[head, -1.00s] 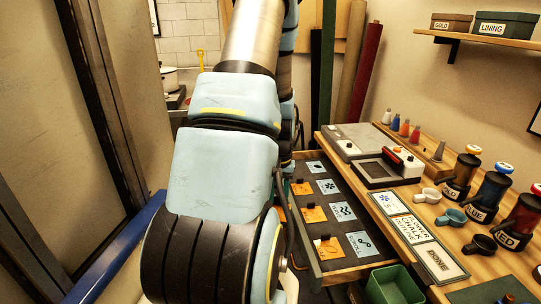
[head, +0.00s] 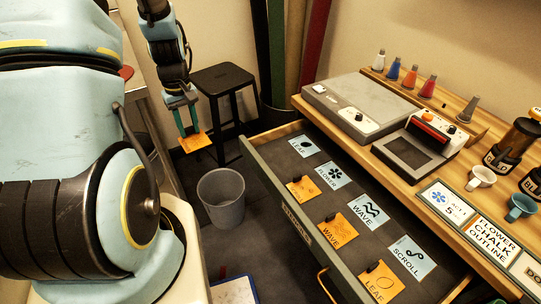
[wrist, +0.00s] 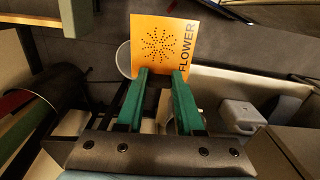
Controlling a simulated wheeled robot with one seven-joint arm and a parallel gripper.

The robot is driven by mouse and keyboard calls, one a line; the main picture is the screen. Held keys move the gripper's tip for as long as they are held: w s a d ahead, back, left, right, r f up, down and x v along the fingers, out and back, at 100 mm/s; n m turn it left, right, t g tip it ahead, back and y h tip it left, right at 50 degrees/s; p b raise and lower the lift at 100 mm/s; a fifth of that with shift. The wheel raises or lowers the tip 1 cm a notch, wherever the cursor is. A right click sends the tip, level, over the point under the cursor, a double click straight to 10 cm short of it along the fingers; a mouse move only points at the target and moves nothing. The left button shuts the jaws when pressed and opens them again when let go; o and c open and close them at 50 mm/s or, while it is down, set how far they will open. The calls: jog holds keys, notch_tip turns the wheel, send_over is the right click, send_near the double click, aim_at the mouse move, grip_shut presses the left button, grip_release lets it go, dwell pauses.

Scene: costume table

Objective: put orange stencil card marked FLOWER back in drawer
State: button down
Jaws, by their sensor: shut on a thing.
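My gripper (head: 189,134) is shut on the orange stencil card marked FLOWER (head: 197,143). In the wrist view the card (wrist: 150,45) sticks out beyond the green fingertips (wrist: 161,75), its dotted flower and the word FLOWER showing. The gripper holds it in the air, left of the open drawer (head: 268,182) and apart from it. In the drawer lie blue cards marked LEAF (head: 304,146), FLOWER (head: 334,175), WAVE (head: 370,213) and SCROLL (head: 411,257). In front of them are orange cards: one with unclear marking (head: 303,190), WAVE (head: 338,231) and LEAF (head: 382,284).
A grey bin (head: 222,198) stands on the floor between my arm and the drawer front. A black stool (head: 222,80) is behind the gripper. The wooden table (head: 460,150) above the drawer carries grey devices (head: 350,105), bottles and cups.

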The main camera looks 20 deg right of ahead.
jog(key=d+n+b, duration=0.2)
jog(key=d+n, duration=0.1)
jog(key=d, duration=0.5)
jog(key=n+b, duration=0.2)
jog(key=n, duration=0.3)
send_over(268, 155)
notch_tip(268, 155, down, 6)
jog(key=shift+s+r, duration=0.1)
jog(key=shift+f+p, duration=0.5)
jog(key=shift+f, duration=1.85)
jog(key=shift+f, duration=0.1)
jog(key=c, duration=0.5)
grip_release()
jog(key=shift+c, duration=0.2)
